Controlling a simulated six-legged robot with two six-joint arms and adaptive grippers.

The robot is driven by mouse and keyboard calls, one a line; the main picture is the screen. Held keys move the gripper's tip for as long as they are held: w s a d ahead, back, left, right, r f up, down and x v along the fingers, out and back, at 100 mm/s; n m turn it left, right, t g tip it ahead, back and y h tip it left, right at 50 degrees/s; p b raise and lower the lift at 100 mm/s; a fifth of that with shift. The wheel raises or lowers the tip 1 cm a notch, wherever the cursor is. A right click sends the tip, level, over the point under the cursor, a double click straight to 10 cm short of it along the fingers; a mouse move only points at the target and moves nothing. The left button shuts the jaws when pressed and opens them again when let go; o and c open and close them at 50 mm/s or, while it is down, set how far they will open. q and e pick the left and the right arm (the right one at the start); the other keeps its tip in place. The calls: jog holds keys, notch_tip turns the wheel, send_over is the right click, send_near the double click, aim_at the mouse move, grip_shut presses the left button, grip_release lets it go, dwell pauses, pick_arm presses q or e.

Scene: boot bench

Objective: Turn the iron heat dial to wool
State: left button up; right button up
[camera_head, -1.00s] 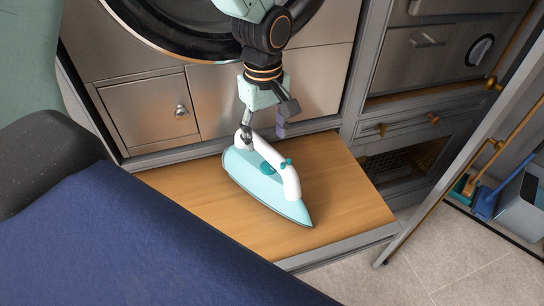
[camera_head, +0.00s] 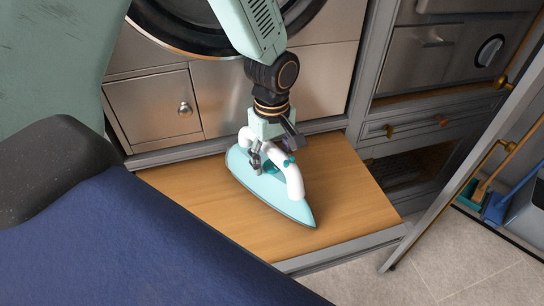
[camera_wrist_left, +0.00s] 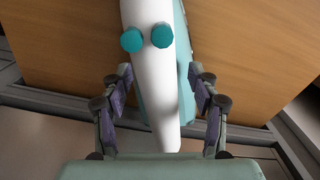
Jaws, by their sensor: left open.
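The iron (camera_head: 268,190), pale teal with a white handle (camera_head: 293,183), stands soleplate down on the wooden board, its tip toward the lower right. My left gripper (camera_head: 271,157) is open at the rear of the handle, its fingers on either side. In the left wrist view the white handle (camera_wrist_left: 153,85) runs between the spread fingers of the left gripper (camera_wrist_left: 160,88), with gaps on both sides. Two teal knobs (camera_wrist_left: 147,38) sit on the handle beyond the fingertips. The heat dial under the handle is mostly hidden, and its setting cannot be read. My right gripper is out of view.
The wooden board (camera_head: 345,195) is clear around the iron. A steel cabinet door (camera_head: 150,110) and a round dark-rimmed door (camera_head: 200,45) stand behind it. A grey frame with a brass bar (camera_head: 475,165) slants at the right. A dark blue surface (camera_head: 130,245) fills the lower left.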

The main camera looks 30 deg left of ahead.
pick_arm(q)
jog(key=shift+a, duration=0.1)
jog(key=shift+c, duration=1.2)
jog(key=shift+d+r, duration=0.1)
jog(key=shift+d, duration=0.2)
jog(key=c, duration=0.4)
jog(key=shift+s+a, duration=0.1)
jog(key=shift+a, duration=0.05)
jog(key=c, duration=0.5)
jog(key=shift+m+p, duration=0.4)
jog(key=shift+p, duration=0.15)
jog(key=shift+c, duration=0.2)
jog(key=shift+m+p, duration=0.4)
